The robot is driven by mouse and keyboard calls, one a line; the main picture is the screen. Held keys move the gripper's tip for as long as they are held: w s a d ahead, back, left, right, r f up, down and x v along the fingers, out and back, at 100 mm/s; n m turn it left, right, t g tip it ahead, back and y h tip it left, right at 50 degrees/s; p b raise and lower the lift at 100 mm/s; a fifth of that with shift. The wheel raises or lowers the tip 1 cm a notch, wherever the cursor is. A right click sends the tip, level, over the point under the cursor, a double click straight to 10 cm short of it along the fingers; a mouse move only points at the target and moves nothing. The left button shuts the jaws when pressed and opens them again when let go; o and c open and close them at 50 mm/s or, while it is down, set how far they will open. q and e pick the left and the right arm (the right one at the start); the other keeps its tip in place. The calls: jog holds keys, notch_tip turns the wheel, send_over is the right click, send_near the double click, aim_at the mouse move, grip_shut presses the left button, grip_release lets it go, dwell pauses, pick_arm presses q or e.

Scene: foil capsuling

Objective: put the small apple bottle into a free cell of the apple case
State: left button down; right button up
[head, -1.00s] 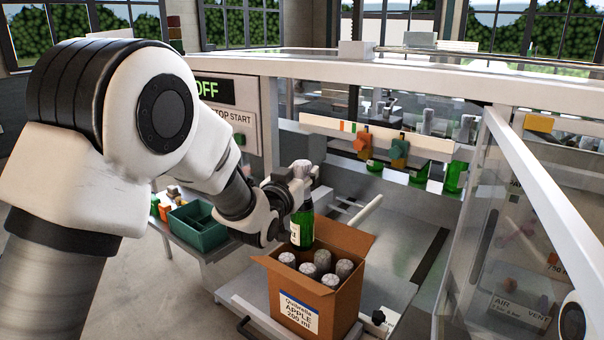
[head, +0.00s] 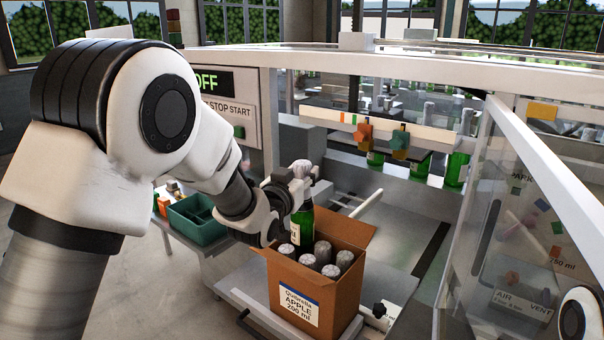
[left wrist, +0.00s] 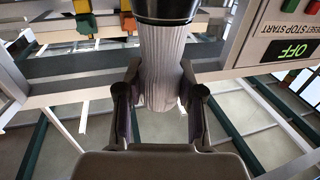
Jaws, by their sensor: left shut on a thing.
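The small green bottle (head: 302,230) with a pale label and a silver foil top hangs upright over the back left of the apple case (head: 338,300). My left gripper (head: 290,187) is shut on its foil-covered neck. The left wrist view shows the silver foil (left wrist: 163,65) between the two fingers. The bottle's lower end is at the case opening; I cannot tell how deep it sits. The case is open cardboard, labelled APPLE, with several foil-topped bottles (head: 322,250) inside. The cell under the held bottle is hidden. My right gripper is not in view.
Open flaps (head: 352,232) stand out from the case rim. A green divided bin (head: 196,222) stands on a side table at left. A clear guard panel (head: 510,220) rises at right. Several green bottles (head: 455,165) stand in the machine behind.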

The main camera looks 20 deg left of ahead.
aim_at(302, 162)
pick_arm(q)
jog(key=shift+f+b, duration=1.55)
jog(key=shift+f, duration=0.4)
jog(key=shift+r+p, duration=2.5)
jog(key=shift+r, duration=1.45)
jog(key=shift+b, duration=0.45)
